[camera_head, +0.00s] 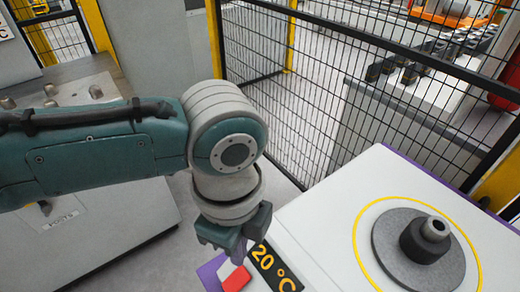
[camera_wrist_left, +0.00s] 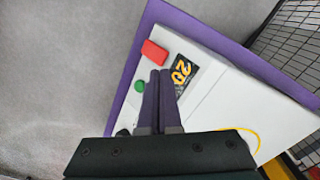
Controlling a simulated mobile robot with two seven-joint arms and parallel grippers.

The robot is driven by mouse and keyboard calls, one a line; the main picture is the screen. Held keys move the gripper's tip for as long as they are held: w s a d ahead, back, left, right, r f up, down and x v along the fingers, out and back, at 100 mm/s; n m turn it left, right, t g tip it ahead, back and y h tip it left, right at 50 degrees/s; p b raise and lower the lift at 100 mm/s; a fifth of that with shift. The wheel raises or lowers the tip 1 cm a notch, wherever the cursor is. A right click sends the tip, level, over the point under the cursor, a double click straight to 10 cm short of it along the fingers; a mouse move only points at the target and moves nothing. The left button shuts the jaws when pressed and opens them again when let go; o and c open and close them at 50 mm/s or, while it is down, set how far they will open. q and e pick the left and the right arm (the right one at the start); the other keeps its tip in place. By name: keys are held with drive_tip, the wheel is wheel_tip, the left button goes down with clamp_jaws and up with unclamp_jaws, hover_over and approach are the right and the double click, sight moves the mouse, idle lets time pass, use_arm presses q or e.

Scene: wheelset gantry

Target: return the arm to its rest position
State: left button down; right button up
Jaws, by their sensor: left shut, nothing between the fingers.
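My left arm comes in from the left in the head view, bent downward at the wrist. My left gripper (camera_head: 234,244) hangs over the near left corner of a white machine top (camera_head: 330,215). In the left wrist view the two fingers (camera_wrist_left: 156,88) lie side by side, shut with nothing between them. They point toward a red button (camera_wrist_left: 154,53) and a black "20 °C" display (camera_wrist_left: 182,74). The red button also shows partly beside the gripper in the head view (camera_head: 236,279). My right gripper is not in view.
A dark round hub (camera_head: 418,250) sits inside a yellow ring on the white top. A green button (camera_wrist_left: 139,86) lies near the red one. A black mesh fence (camera_head: 350,85) stands behind. A grey-topped cabinet (camera_head: 100,235) is at left, with open floor between.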

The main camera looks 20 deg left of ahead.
use_arm(q)
drive_tip(key=shift+r, duration=0.45)
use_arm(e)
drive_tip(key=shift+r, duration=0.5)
